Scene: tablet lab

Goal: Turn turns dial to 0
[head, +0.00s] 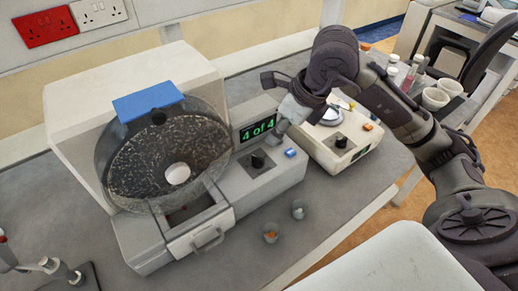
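The tablet machine (138,235) has a large clear drum (195,160) and a grey control box on its right. The dial's marks are too small to read. My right gripper (273,104) hangs above and right of the display, its fingers apart with nothing visible between them. It seems clear of the dial. My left gripper is not in view.
A second cream device (345,158) with its own black knob and a silver pan stands right of the machine, under my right arm. Bottles and white bowls (436,98) are at the back right. The front bench is mostly clear.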

